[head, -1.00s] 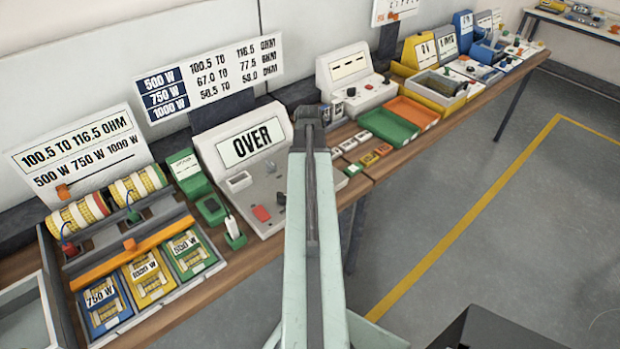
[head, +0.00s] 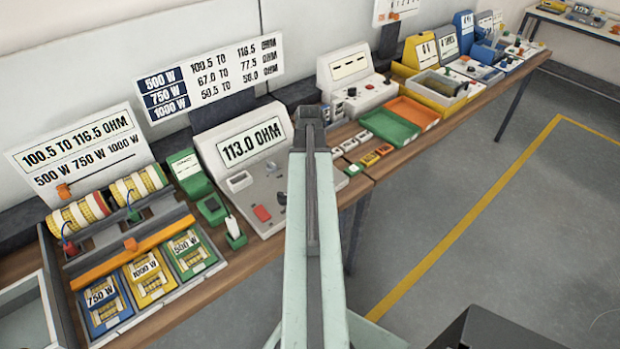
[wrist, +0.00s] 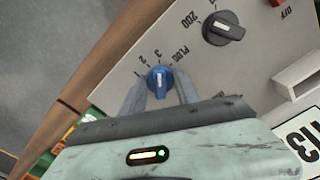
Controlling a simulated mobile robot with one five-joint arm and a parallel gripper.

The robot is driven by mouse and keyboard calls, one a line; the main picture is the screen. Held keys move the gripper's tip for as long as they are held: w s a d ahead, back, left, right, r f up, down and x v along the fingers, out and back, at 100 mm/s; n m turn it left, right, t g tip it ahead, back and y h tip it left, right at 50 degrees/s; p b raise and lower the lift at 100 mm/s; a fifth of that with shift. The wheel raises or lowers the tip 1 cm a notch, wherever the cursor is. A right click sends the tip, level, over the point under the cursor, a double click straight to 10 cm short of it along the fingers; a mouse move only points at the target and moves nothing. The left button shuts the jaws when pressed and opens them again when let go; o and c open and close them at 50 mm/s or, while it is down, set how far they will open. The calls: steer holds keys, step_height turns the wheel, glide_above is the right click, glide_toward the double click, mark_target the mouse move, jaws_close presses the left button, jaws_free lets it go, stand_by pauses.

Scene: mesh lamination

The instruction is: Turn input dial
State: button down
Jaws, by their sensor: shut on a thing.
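The blue input dial (wrist: 159,82) sits on the grey tester panel in the wrist view, with the marks 1, 2, 3 and PLUG around it. Its white pointer line points up in the picture, toward the 3 and PLUG side; the exact mark is hard to tell. My gripper (wrist: 160,92) is shut on the dial, one finger on each side. In the head view the tester (head: 243,167) shows "113.0 OHM" on its display (head: 251,143). My arm hides the dial and gripper there.
A red switch (head: 262,213) lies left of my arm. Green (head: 388,127) and orange trays stand to the right. The floor on the right is free.

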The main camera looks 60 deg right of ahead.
steer(key=shift+d, duration=0.1)
steer(key=c, duration=0.9)
jaws_free()
step_height(320, 180, up, 8)
steer(key=p, duration=0.8)
steer(key=shift+f, duration=0.15)
